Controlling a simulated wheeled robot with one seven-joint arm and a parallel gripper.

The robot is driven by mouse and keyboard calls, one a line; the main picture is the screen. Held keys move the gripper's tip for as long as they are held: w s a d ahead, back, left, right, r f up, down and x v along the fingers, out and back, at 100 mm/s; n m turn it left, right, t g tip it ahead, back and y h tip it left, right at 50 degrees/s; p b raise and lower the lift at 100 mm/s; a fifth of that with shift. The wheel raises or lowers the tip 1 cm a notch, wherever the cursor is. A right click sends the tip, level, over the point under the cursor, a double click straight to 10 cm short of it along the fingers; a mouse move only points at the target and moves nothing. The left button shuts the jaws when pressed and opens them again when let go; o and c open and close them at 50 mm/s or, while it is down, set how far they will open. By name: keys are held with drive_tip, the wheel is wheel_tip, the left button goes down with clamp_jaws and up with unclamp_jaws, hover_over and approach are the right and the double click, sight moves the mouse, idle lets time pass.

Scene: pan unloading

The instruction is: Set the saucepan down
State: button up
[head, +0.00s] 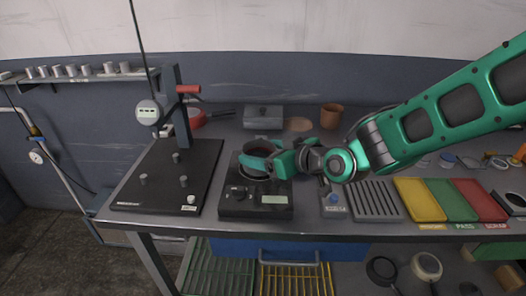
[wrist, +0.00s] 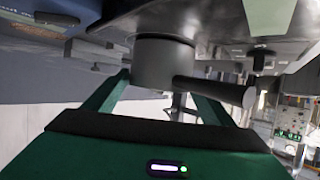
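The saucepan (head: 262,147) is a small dark round pan with a reddish-brown inside, upright over the black scale (head: 232,208) in the head view. In the wrist view the saucepan (wrist: 162,66) shows as a grey cylinder with a short thick handle pointing right. My gripper (head: 258,163) has its green fingers on both sides of the pan's body and appears shut on it; the fingers also show in the wrist view (wrist: 165,92). My gripper hides part of the pan and the scale's top, so I cannot tell whether the base touches the scale.
Left of the scale is a black stand plate (head: 150,180) with a dial gauge (head: 147,112). Behind stand a red pan (head: 197,120), a grey box (head: 262,117) and a brown pot (head: 331,116). To the right are a slotted grey tray (head: 376,201) and yellow, green and red bins (head: 452,200).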

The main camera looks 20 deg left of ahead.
drive_tip(key=shift+o, duration=0.7)
drive_tip(key=shift+d+r, duration=0.1)
drive_tip(key=shift+r, duration=0.05)
drive_tip(key=v, duration=1.1)
drive_tip(key=shift+s+d, duration=0.25)
drive_tip(key=shift+d, duration=0.1)
drive_tip(key=shift+r, duration=0.15)
